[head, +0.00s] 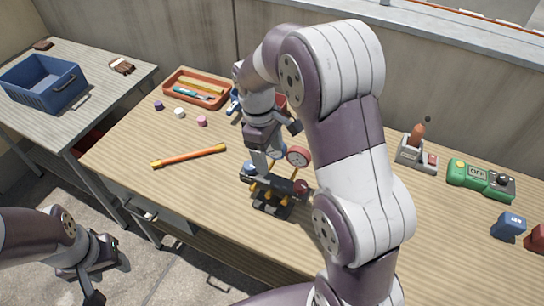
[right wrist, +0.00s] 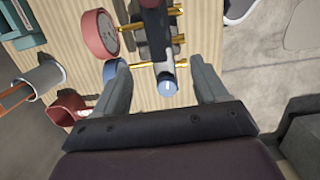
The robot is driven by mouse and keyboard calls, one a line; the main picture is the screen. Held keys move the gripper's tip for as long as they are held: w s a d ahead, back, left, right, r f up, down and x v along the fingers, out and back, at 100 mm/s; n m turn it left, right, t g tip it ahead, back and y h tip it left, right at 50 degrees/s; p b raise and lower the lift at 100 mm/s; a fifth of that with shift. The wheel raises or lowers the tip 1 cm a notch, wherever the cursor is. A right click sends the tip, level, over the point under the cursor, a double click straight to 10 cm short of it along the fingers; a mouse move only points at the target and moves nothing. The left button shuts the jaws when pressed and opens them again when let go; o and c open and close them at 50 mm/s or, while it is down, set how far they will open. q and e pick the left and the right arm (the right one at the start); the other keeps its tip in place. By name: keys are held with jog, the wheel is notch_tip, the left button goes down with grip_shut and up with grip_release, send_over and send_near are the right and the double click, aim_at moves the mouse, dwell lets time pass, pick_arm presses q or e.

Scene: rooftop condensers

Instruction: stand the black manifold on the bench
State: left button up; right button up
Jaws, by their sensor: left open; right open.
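The black manifold (head: 283,184) is at the bench's middle, with brass fittings, a blue knob at its left end and a red knob at its right end. A red-rimmed gauge (head: 298,156) shows beside it. A dark base shows below its bar; I cannot tell whether they are joined. My right gripper (head: 263,165) points down at the manifold's blue-knob end. My left gripper (head: 94,278) is open and empty over the floor, off the bench's front.
The wooden bench (head: 220,190) holds an orange-and-yellow bar (head: 188,156), small caps, and an orange tray (head: 168,87) of tools at the back. A tool stand (head: 411,154), a green device (head: 470,175) and a blue block (head: 508,226) are to the right. A blue crate (head: 45,92) stands on a side table.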

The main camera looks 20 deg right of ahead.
jog(key=s+a+f+m+t+y, duration=0.1)
jog(key=s+a+m+t, duration=0.1)
jog(key=s+m, duration=0.5)
jog(key=s, duration=0.5)
jog(key=shift+s+a+f+m+t, duration=0.15)
jog(key=shift+s+f+m+t, duration=0.1)
jog(key=shift+m+t, duration=0.15)
jog(key=shift+r, duration=0.1)
dwell(0.7)
